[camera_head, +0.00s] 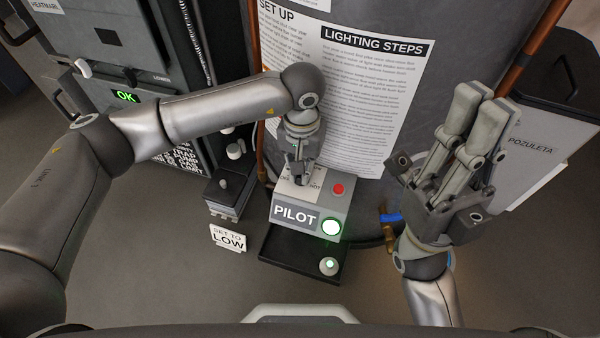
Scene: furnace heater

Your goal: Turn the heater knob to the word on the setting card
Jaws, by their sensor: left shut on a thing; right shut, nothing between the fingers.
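The grey heater control box (290,200) marked PILOT stands in front of the tank. It has a red button (338,189), a lit green light (331,227) and a small dial plate (318,186) with partly covered words. The setting card (228,237) reads SET TO LOW and stands left of the box. My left gripper (299,177) points down at the dial plate and is shut on the knob, which its fingers hide. I cannot tell which word the knob points to. My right gripper (478,92) is shut and empty, raised at the right with its fingers pointing up.
The tank (450,60) carries a LIGHTING STEPS sheet (350,100). A dark tray (290,262) with a small green-lit button (329,265) is below the box. A small grey switch box (228,195) stands left. A blue-handled valve (390,217) is right. Copper pipes flank the tank.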

